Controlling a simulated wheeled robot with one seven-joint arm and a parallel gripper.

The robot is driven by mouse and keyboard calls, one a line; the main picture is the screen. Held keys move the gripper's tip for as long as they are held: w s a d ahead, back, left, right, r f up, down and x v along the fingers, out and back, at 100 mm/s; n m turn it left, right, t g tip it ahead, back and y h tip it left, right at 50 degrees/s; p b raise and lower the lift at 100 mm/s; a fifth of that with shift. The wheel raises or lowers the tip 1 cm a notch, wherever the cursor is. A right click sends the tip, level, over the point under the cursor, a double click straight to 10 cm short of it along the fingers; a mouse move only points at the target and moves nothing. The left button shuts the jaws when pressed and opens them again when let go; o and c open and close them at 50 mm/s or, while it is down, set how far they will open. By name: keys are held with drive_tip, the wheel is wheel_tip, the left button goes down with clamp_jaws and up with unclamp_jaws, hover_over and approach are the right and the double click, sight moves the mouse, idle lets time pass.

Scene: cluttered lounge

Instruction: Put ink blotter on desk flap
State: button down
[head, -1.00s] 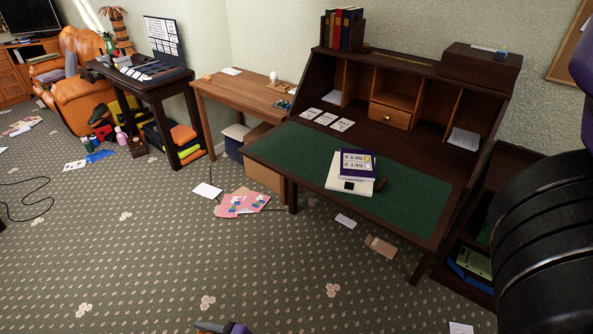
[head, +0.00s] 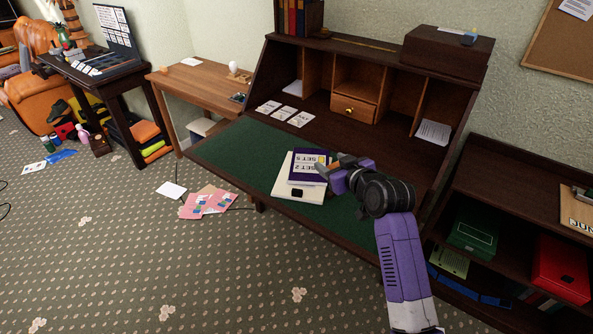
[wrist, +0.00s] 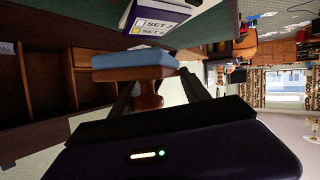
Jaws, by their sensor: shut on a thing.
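The ink blotter, with a blue-grey curved pad (wrist: 135,74) and a turned wooden handle, is between my fingers in the wrist view. My gripper (wrist: 160,101) is shut on it. In the head view my gripper (head: 330,170) is over the right-centre part of the desk flap, close to the right side of the books. The desk flap (head: 230,152) is lowered, with a green top and dark wooden edge. It also shows in the wrist view (wrist: 208,22). I cannot tell the exact gap between blotter and flap.
A purple book (head: 304,169) lies on a white one (head: 290,187) on the flap. Several cards (head: 285,112) lie behind. Pigeonholes and a small drawer (head: 353,106) stand at the back. The flap's left part is clear. A low shelf (head: 480,160) is at right.

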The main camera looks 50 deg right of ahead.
wheel_tip(320, 180, up, 5)
drive_tip(key=h, duration=0.1)
hover_over(349, 201)
drive_tip(key=shift+m+g, duration=0.3)
drive_tip(key=shift+m, duration=0.1)
wheel_tip(349, 201, down, 20)
drive_tip(key=shift+s+b, duration=0.1)
drive_tip(key=shift+b, duration=0.8)
drive_tip(key=shift+f, duration=0.1)
drive_tip(key=c, duration=0.8)
unclamp_jaws()
